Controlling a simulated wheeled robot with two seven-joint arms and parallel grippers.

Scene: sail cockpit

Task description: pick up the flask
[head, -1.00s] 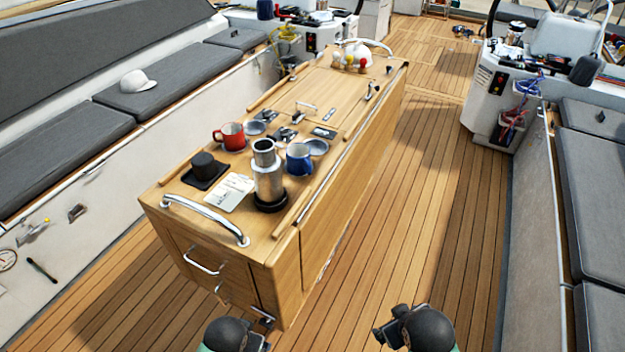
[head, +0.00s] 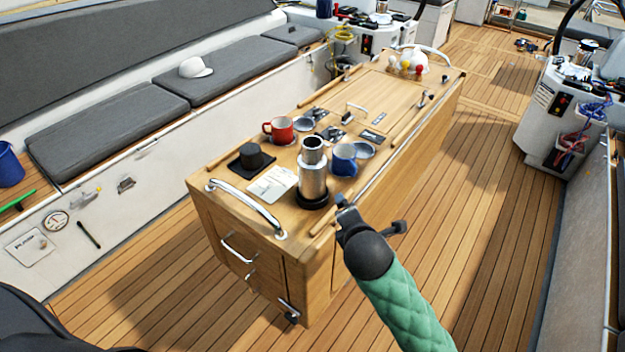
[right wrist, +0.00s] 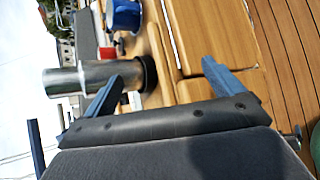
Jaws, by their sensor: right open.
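The flask (head: 313,178) is a silver metal cylinder with a narrower top, upright on the near end of the wooden cockpit table (head: 222,197). A black ring surrounds its foot. My right gripper (head: 346,207) is just right of and nearer than the flask in the head view, by the table's edge. In the right wrist view, its two blue fingers (right wrist: 164,72) are spread apart. The flask (right wrist: 85,77) lies sideways there, partly behind the left finger, and the black ring (right wrist: 148,74) shows between the fingers. I see no contact. My left gripper is not in view.
A blue mug (head: 344,160) stands close behind the flask on the right, a red mug (head: 279,130) behind left. A black lidded item (head: 251,157) and a paper card (head: 272,184) lie to the left. A steel handrail (head: 245,203) edges the table's near end.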

